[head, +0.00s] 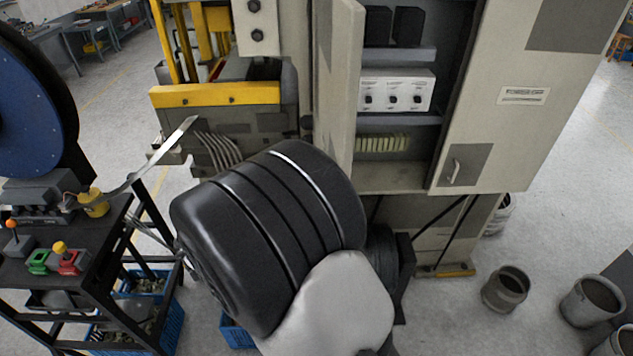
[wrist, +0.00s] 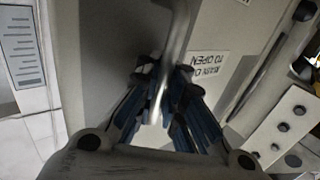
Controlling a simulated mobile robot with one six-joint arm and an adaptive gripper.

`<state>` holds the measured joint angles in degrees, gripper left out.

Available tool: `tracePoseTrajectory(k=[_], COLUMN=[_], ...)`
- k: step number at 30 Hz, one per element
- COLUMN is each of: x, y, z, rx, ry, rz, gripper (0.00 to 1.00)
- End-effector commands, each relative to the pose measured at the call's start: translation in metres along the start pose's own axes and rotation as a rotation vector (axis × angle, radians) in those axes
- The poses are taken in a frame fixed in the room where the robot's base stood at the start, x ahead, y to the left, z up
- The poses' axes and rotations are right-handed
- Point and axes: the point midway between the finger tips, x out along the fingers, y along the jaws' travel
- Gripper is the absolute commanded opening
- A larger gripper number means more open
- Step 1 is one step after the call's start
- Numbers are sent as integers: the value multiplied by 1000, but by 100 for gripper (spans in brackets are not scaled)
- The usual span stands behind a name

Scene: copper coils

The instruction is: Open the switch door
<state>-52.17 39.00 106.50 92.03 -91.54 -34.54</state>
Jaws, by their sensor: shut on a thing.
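The grey switch cabinet (head: 390,180) stands open in the head view, with its interior showing. Its left door (head: 340,90) is swung outward and seen nearly edge-on. Its right door (head: 560,75) is also swung out, with a handle (head: 453,168) on a dark patch. In the wrist view my gripper (wrist: 163,108) is shut on a metal bar handle (wrist: 178,45) on a grey door panel (wrist: 105,60). An upside-down label (wrist: 207,66) reading "TO OPEN" is beside the handle. My arm hides the gripper in the head view.
A white switch box (head: 396,92) is inside the cabinet. A yellow-fronted machine (head: 215,94) stands left of it. A black cart (head: 95,240) with coloured levers is at left. Buckets (head: 506,288) stand on the floor at right. Open floor (head: 570,190) lies right of the cabinet.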

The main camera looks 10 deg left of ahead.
Motion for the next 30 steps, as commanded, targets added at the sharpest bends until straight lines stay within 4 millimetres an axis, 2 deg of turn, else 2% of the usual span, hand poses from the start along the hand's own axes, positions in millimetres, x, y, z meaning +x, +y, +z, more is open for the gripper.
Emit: tracePoseTrajectory(k=[3, 4, 9, 20, 23, 30], x=[-1, -1, -1, -4, -15, -66], y=[2, 2, 2, 1, 0, 0], z=[4, 4, 3, 1, 1, 2], rx=[-9, -9, -8, -2, -2, -3], ry=[-5, -5, -5, -3, -2, -3], rz=[5, 5, 5, 2, -1, -2], gripper=[0, 8, 18, 18, 18, 18])
